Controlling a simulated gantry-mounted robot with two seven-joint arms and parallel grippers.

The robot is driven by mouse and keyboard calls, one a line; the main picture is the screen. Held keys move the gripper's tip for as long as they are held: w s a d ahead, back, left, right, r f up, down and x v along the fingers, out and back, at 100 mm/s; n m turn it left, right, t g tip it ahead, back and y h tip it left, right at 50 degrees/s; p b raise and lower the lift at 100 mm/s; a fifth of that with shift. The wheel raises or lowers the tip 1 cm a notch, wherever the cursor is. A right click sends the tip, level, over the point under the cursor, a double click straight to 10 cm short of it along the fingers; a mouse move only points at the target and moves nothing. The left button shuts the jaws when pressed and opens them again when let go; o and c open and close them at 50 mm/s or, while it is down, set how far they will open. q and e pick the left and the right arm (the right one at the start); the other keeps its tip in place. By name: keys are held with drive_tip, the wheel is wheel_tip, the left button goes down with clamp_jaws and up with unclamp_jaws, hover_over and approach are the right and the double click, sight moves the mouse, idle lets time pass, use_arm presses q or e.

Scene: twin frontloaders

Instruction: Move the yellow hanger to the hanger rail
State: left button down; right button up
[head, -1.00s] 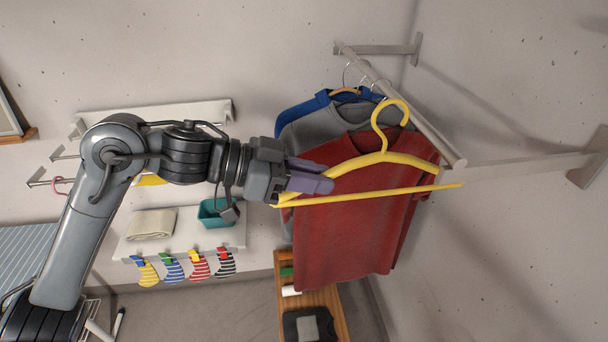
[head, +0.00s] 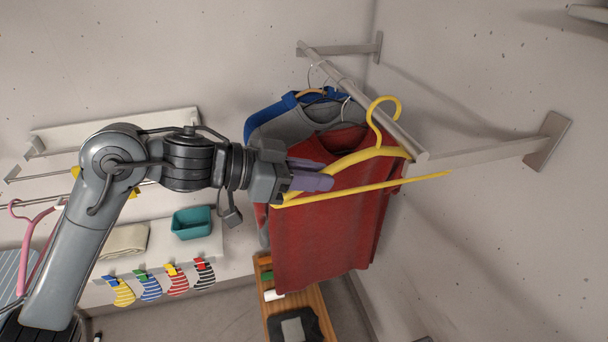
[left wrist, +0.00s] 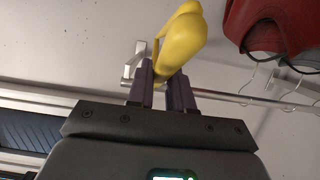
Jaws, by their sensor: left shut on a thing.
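The yellow hanger (head: 352,160) is held by its left end in my left gripper (head: 318,179), which is shut on it. The hanger's hook points up and lies close to the hanger rail (head: 375,112) near its front end; I cannot tell whether they touch. The hanger is in front of the red shirt in the head view. In the left wrist view the hanger (left wrist: 184,40) rises from between the purple fingers (left wrist: 160,90), with the rail (left wrist: 232,97) behind. My right gripper is not in view.
A red shirt (head: 325,225) and a grey and blue shirt (head: 270,125) hang from the rail. The rail joins the right wall by a bracket (head: 490,153). A teal bin (head: 192,223) stands on a white shelf, with several striped socks below. A pink hanger (head: 38,245) is at left.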

sight(331, 195)
use_arm(q)
drive_tip(key=shift+w+d, duration=0.15)
drive_tip(key=shift+d, duration=0.55)
drive_tip(key=shift+w+d+f+b, duration=0.1)
drive_tip(key=shift+d+f+b, duration=0.05)
drive_tip(key=shift+d+f, duration=0.3)
drive_tip(key=shift+w+d+f+b, duration=0.15)
drive_tip(key=shift+d+f, duration=0.1)
drive_tip(key=shift+f, duration=0.3)
drive_tip(key=shift+d+f+b, duration=0.2)
drive_tip(key=shift+f, duration=0.35)
drive_tip(key=shift+d+f+b, duration=0.2)
drive_tip(key=shift+f, duration=0.85)
drive_tip(key=c, duration=0.9)
unclamp_jaws()
drive_tip(key=shift+c, duration=0.2)
drive_tip(key=shift+a, duration=0.1)
